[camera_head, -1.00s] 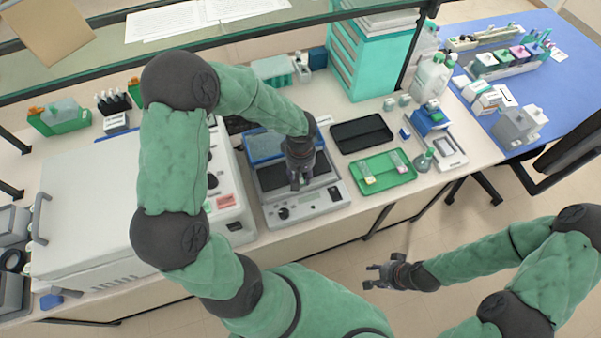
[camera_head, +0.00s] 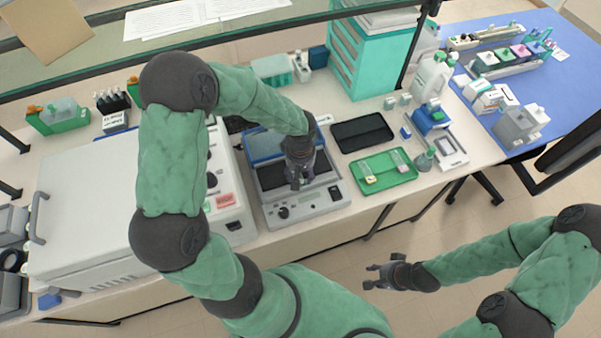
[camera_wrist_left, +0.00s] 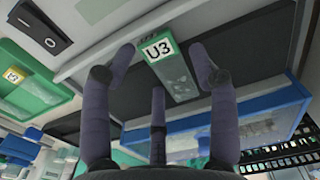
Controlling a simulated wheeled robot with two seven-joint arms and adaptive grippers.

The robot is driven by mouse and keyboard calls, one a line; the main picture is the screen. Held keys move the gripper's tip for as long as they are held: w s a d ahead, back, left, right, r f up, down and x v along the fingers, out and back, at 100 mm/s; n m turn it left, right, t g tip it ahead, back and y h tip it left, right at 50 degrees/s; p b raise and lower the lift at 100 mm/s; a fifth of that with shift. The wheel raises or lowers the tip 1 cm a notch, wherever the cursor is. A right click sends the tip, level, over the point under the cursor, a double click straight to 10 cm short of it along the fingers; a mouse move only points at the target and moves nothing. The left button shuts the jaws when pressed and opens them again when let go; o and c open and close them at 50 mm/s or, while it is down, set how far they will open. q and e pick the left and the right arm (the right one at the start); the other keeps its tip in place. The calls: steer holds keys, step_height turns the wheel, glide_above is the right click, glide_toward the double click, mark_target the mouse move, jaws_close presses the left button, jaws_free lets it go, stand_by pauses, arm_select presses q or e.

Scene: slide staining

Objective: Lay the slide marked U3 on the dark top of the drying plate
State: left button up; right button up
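The slide marked U3 (camera_wrist_left: 178,82) lies on the dark top (camera_wrist_left: 120,98) of the drying plate in the left wrist view, its white label near the plate's edge. My left gripper's fingers (camera_wrist_left: 161,62) are spread around the slide, with visible gaps on both sides of it. In the head view the drying plate (camera_head: 311,208) stands on the bench, and my left gripper (camera_head: 296,182) points down over its dark top, hiding the slide. My right gripper (camera_head: 370,277) is open and empty, in front of the bench.
A green tray (camera_head: 371,188) with slides lies right of the drying plate. A black tray (camera_head: 362,133) lies behind it. A large white machine (camera_head: 110,205) stands left of the plate. A blue-rimmed clear lid (camera_head: 262,145) rises behind the dark top.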

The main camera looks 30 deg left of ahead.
arm_select(q)
steer(key=shift+d+r, duration=0.1)
steer(key=shift+r, duration=0.05)
step_height(320, 180, up, 12)
stand_by(0.7)
steer(key=shift+f, duration=0.2)
